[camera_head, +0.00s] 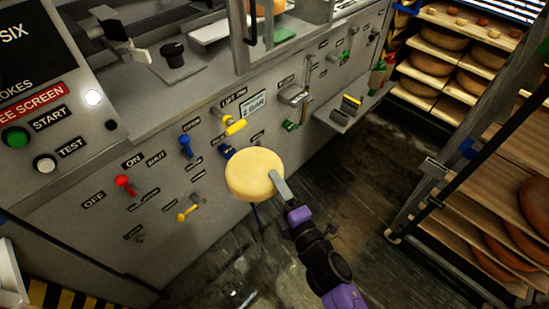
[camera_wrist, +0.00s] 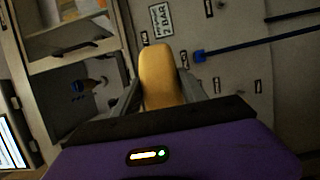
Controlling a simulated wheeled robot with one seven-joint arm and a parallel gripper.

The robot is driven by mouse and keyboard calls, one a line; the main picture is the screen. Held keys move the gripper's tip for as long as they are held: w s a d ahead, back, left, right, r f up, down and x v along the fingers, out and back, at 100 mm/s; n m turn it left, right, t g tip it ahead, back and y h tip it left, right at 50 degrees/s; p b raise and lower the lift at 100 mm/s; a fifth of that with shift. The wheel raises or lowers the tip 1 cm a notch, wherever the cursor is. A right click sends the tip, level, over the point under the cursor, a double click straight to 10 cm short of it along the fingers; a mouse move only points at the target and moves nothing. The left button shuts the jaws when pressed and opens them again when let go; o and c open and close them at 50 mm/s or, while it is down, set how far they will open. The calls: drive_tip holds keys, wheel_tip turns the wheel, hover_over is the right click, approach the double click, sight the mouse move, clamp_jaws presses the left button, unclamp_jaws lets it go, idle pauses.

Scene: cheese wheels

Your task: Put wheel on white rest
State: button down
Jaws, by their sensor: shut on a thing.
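A pale yellow cheese wheel (camera_head: 252,174) is held by my gripper (camera_head: 277,183) in front of the grey machine panel. In the wrist view the wheel (camera_wrist: 159,75) shows edge-on between the two fingers of my gripper (camera_wrist: 158,92). The fingers are shut on its near edge. In the head view the wheel hangs clear of the floor, and its face covers part of the panel. I cannot make out for sure which surface is the white rest; a pale slab (camera_head: 212,30) lies on the machine's top, at the upper middle of the head view.
The grey machine (camera_head: 150,180) carries levers, knobs and labels on its sloped front. A small ledge (camera_head: 338,118) juts out at its right. Wooden racks with cheese wheels (camera_head: 430,65) stand on the right. Dark floor (camera_head: 350,190) lies clear between machine and racks.

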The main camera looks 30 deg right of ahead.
drive_tip(key=shift+s+f, duration=0.25)
drive_tip(key=shift+f, duration=0.35)
drive_tip(key=shift+s+f, duration=0.25)
drive_tip(key=shift+f, duration=0.35)
